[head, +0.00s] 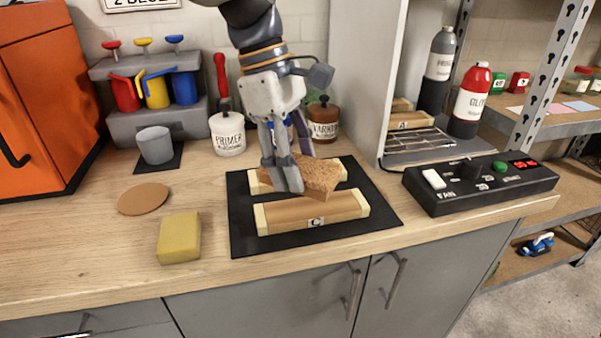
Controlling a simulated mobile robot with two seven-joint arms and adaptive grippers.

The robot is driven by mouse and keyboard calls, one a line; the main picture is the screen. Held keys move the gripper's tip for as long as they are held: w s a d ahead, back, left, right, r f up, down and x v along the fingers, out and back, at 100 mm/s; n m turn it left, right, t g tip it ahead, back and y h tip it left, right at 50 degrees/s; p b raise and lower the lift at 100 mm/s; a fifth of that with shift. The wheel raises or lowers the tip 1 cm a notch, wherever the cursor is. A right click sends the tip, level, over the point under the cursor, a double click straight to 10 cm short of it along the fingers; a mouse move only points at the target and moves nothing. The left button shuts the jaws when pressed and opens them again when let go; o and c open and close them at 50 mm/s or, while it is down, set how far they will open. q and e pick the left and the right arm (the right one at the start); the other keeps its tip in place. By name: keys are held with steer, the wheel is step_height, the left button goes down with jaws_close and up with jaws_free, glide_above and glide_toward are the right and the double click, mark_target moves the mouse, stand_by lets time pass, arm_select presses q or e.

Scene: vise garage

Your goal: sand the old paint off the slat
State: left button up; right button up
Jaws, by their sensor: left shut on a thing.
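My left gripper (284,180) reaches down from the top and is shut on a brown, cork-like sanding block (320,176). The block is over the rear slat (343,168) on a black mat (245,240); whether it touches the slat is unclear. The block and gripper hide much of that slat, and only its pale ends and edges show. A front slat (285,217), brown with pale ends and marked C, lies parallel to it. Another slat (405,122), marked A, lies in the grey booth at the right. My right gripper is not in view.
A yellow sponge (179,238) and brown disc (143,198) lie left of the mat. Behind are a grey cup (155,146), primer jar (227,134) and varnish jar (323,121). A black fan control box (480,184) stands right. The front left counter is clear.

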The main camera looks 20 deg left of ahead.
arm_select(q)
steer(key=shift+r, duration=1.2)
